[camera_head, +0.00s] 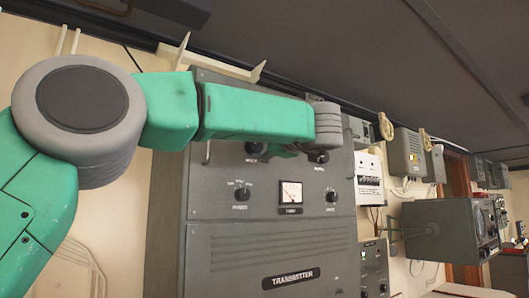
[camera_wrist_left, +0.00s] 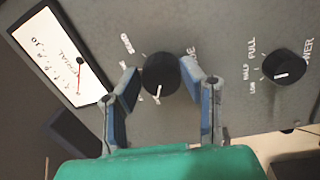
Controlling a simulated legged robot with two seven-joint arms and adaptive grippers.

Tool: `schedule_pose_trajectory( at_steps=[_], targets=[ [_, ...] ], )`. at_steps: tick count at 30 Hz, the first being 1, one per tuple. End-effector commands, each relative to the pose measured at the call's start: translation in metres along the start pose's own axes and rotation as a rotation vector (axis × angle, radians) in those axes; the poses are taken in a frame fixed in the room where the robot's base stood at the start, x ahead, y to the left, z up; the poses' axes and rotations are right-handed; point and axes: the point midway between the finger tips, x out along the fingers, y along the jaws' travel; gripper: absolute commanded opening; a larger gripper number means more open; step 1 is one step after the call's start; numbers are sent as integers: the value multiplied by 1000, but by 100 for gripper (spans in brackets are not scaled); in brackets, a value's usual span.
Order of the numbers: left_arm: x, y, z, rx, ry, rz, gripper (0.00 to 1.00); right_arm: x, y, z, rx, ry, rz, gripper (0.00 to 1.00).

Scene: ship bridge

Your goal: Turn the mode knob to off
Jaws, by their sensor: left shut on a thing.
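The mode knob (camera_wrist_left: 161,75) is a round black knob with a white pointer line on the grey transmitter panel. In the left wrist view the pointer line points toward the bottom of the picture. White lettering beside the knob is partly hidden by my fingers. My left gripper (camera_wrist_left: 160,78) is shut on the knob, one blue-grey finger on each side. In the head view my green left arm reaches across the upper panel and covers part of it, and the fingers are mostly hidden. My right gripper is not in view.
A power knob (camera_wrist_left: 284,66) marked low, half and full sits right of the held knob in the wrist view. A white meter (camera_wrist_left: 62,55) is at the left. The transmitter cabinet (camera_head: 270,250) fills the middle of the head view; other equipment boxes (camera_head: 408,150) line the wall.

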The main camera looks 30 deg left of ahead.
Motion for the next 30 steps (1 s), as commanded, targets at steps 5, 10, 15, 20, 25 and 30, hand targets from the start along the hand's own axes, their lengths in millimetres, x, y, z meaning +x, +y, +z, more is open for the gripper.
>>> schedule_pose_trajectory(
  at_steps=[5, 10, 15, 20, 25, 30],
  targets=[
    [1, 2, -3, -16, 6, 2, 7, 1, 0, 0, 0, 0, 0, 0],
    [1, 1, -2, -16, 6, 1, 7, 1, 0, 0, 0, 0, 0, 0],
    [1, 1, -2, -15, 6, 0, 53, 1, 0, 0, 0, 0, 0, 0],
    [1, 0, -1, -13, 4, 0, 56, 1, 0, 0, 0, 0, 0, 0],
    [0, -1, 1, -10, 2, -1, 56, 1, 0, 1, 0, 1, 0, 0],
    [-16, -1, 2, -9, 1, 0, 56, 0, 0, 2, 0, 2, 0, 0]
  ],
)
